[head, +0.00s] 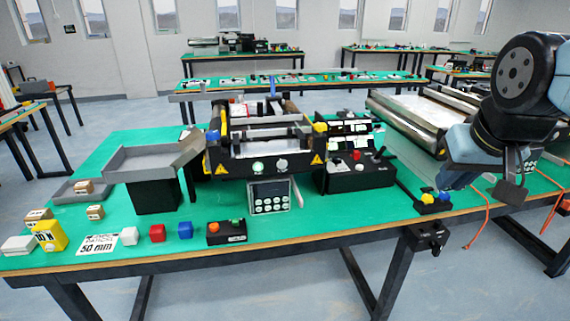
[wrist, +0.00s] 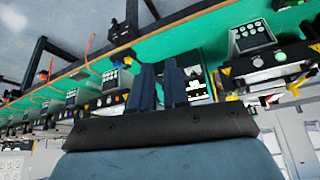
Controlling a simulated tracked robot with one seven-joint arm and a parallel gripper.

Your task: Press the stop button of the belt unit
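The belt unit (head: 262,135) stands mid-table, a black conveyor with yellow warning marks, and part of it shows in the wrist view (wrist: 275,72). In front of it is a small black button box (head: 227,238) with an orange-red button (head: 213,227) on the left and a green button (head: 236,222) on the right. I cannot read its labels. My gripper (head: 452,184) hangs at the right side of the table, far from that box. In the wrist view its two dark blue fingers (wrist: 161,68) stand close together with nothing visible between them; their opening is unclear.
A box with yellow and blue buttons (head: 433,202) sits near my gripper. A control panel with a red knob (head: 357,155) stands right of the belt unit. The front table strip is mostly clear.

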